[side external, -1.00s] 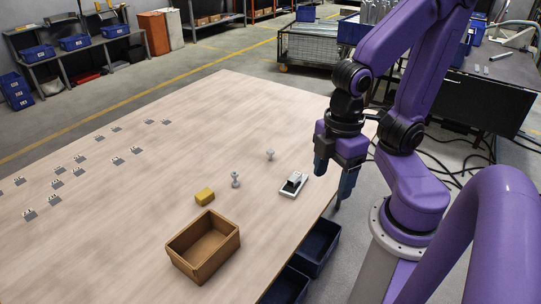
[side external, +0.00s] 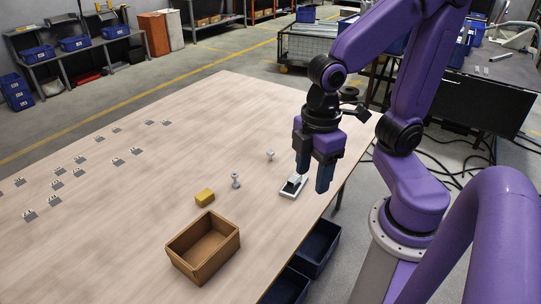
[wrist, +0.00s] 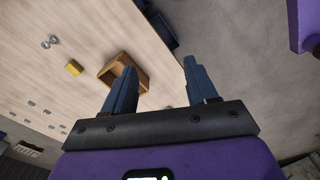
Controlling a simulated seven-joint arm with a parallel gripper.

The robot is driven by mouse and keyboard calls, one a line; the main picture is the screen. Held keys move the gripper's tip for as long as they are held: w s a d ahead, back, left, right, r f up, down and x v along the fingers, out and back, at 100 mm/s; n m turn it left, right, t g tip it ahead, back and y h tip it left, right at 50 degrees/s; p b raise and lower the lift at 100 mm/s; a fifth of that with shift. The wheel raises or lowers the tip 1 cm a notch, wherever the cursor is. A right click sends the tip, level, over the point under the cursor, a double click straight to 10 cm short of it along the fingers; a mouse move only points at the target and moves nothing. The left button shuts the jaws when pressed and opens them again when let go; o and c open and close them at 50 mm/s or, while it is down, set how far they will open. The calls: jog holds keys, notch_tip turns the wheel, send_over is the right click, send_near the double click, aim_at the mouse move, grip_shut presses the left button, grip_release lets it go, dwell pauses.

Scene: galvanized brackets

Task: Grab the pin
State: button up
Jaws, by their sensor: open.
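Two small grey metal pieces stand on the pale wooden table, and I cannot tell for sure which is the pin. One is a flanged, spool-like piece (side external: 235,180); the other is a smaller, knobbed piece (side external: 270,155) farther back. In the wrist view, a grey metal piece (wrist: 48,42) shows at upper left, well away from my fingers. My gripper (side external: 312,184) is open and empty, above the table's right edge and right of both pieces. Its two blue fingers also show spread apart in the wrist view (wrist: 159,66).
A white holder with a dark centre (side external: 290,190) lies close to my gripper, partly hidden by a finger. A yellow block (side external: 204,197) and an open wooden box (side external: 236,247) are nearer the front. Several grey brackets (side external: 79,159) lie at left.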

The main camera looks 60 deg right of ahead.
jog(key=w+a, duration=0.1)
jog(key=w, duration=1)
jog(key=w+d+f+n, duration=0.1)
jog(key=w+d, duration=0.1)
jog(key=w, duration=0.5)
jog(key=w+d+f, duration=0.1)
jog(key=w+d, duration=0.2)
jog(key=w, duration=0.3)
jog(key=n, duration=0.3)
send_over(270, 152)
notch_tip(270, 152, down, 12)
jog(key=f, duration=1.2)
jog(key=shift+w+d+f, duration=0.2)
jog(key=shift+w+d, duration=0.05)
jog(key=shift+d, duration=0.05)
jog(key=shift+s+a+f, duration=0.1)
jog(key=shift+s+f, duration=0.05)
jog(key=shift+f, duration=1.2)
jog(key=shift+s+a+f, duration=0.1)
jog(key=shift+f, duration=1.2)
